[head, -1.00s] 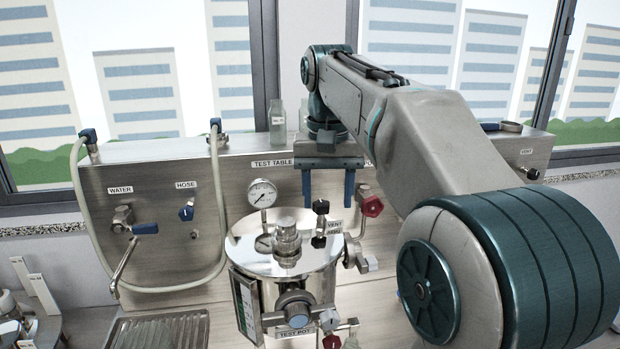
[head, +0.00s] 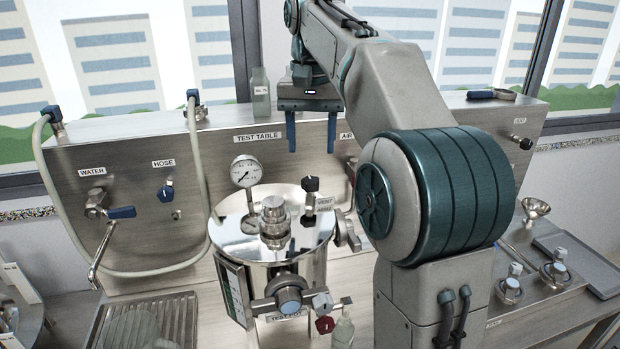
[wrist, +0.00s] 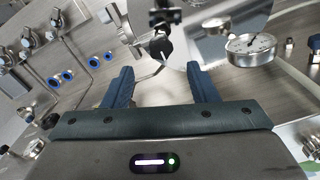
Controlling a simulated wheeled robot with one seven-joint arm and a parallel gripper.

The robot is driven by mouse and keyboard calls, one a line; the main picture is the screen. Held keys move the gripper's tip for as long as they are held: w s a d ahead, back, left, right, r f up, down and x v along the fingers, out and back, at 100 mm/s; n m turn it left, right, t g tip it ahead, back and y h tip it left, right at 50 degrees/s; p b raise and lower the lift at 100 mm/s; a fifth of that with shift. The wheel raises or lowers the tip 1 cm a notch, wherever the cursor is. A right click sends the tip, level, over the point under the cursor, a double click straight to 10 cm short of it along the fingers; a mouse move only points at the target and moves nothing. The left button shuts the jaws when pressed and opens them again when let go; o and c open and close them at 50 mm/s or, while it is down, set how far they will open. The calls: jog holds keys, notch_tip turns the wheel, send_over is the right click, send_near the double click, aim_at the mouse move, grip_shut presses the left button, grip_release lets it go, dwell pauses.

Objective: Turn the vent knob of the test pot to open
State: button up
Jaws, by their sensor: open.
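The test pot (head: 285,265) is a shiny metal vessel with a round lid, below my gripper in the head view. Its vent knob (head: 311,185) is black, on a short stem at the lid's right, beside a small label (head: 325,201). In the wrist view the black knob (wrist: 163,48) shows beyond and between the fingertips. My gripper (head: 311,148) is open and empty, with two blue fingers pointing down. It appears above the knob in the head view, apart from it. The wrist view also shows the open fingers (wrist: 160,72). The knob's exact setting is unclear.
A pressure gauge (head: 245,172) stands at the lid's back left. A metal cap (head: 273,215) rises mid-lid. Behind is the steel panel (head: 215,155) with a water tap (head: 120,212) and hose. A glass bottle (head: 261,90) stands on the panel's top.

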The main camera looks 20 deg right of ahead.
aim_at(311, 180)
notch_tip(311, 180, down, 8)
jog(key=shift+r+b, duration=0.2)
jog(key=shift+b, duration=0.1)
jog(key=c, duration=1)
